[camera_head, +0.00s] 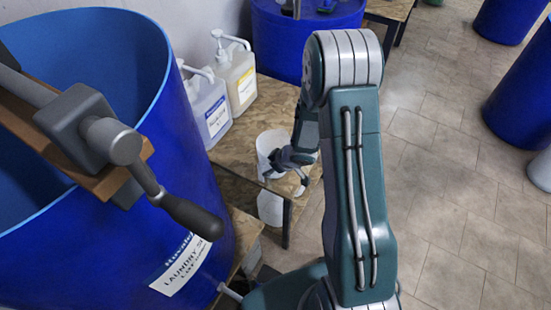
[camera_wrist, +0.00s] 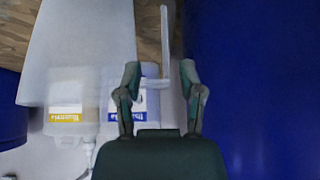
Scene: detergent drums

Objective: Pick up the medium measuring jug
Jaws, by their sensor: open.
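A white measuring jug (camera_head: 268,143) stands near the edge of the wooden table in the head view, partly hidden by my gripper (camera_head: 287,160). In the wrist view the jug (camera_wrist: 80,35) fills the upper left, and its upright handle (camera_wrist: 165,35) reaches down between the fingers. My gripper (camera_wrist: 161,72) is open there, one finger on each side of the handle. I cannot tell whether either finger touches it. Another white vessel (camera_head: 270,208) shows lower down, below the table edge; its size is hard to compare.
Two white pump bottles (camera_head: 236,78) (camera_head: 208,108) stand on the wooden table (camera_head: 222,152) behind the jug. A large open blue drum (camera_head: 90,250) with a tap handle is at left. More blue drums (camera_head: 520,105) stand at right. Tiled floor (camera_head: 450,200) is clear at right.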

